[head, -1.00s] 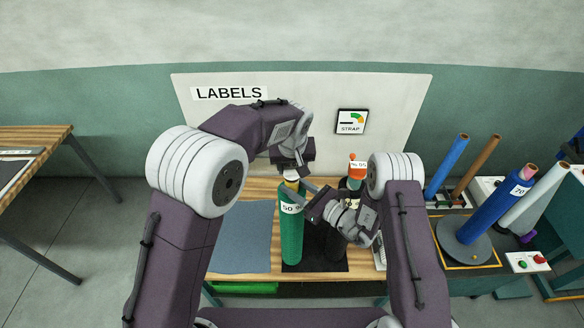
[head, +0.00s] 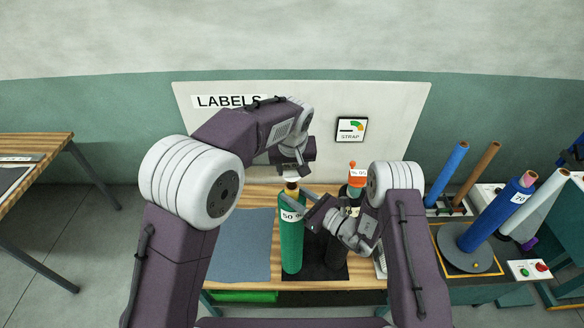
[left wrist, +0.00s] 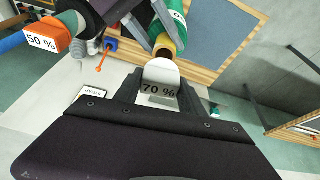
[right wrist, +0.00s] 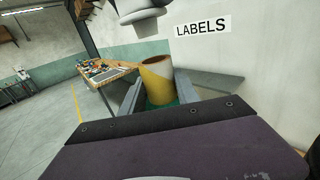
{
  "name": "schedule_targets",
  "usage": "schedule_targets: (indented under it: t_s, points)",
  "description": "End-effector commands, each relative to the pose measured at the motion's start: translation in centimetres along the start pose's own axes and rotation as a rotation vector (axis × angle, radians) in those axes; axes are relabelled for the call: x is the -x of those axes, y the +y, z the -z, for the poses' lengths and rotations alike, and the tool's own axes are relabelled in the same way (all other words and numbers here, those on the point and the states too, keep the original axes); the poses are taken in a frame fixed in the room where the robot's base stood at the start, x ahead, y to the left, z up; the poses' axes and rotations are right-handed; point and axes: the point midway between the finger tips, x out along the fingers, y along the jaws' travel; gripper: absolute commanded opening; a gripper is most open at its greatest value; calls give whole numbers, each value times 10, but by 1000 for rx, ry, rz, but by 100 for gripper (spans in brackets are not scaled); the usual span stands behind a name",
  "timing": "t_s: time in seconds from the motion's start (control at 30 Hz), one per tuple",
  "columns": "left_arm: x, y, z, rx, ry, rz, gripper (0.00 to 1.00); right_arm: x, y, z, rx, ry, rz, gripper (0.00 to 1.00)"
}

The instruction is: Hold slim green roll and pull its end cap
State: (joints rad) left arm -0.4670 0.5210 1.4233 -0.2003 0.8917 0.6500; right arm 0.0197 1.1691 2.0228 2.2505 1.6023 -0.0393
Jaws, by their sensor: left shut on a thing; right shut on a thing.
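The slim green roll (head: 291,245) stands upright on the bench with a 50 % label near its top. My right gripper (head: 303,204) is shut around its upper end. The roll's yellow-brown core (right wrist: 158,82) sticks up between the right fingers in the right wrist view. My left gripper (head: 291,175) is above the roll, shut on a pale end cap (left wrist: 162,72). In the left wrist view, a dark band marked 70 % shows between its fingers. The cap appears apart from the core end (left wrist: 165,45).
A blue-grey sheet (head: 240,245) lies on the bench at left. Blue rolls and a round turntable (head: 470,250) are at right. A white LABELS board (head: 385,110) stands behind.

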Motion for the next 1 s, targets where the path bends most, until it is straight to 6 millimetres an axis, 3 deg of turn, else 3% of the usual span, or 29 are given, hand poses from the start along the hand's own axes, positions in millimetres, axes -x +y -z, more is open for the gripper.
schedule_targets:
  t_s: [0.4, 0.7, 0.73, 0.8, 1.0]
  points:
    - [33, 1, 13, 0, 3, -1, 0, 0, 0, 0, -2, 1, -1, 0]
    - [38, 1, 14, 0, 0, 0, 0, 0, 0, 0, -2, 1, -1, 0]
    - [38, 1, 14, 0, 0, 0, 0, 0, 0, 0, -2, 1, -1, 40]
    - [38, 1, 14, 0, 0, 0, 0, 0, 0, 0, -2, 1, -1, 60]
    - [37, 1, 14, 0, 0, 0, 0, 0, 0, 0, -1, 0, 0, 63]
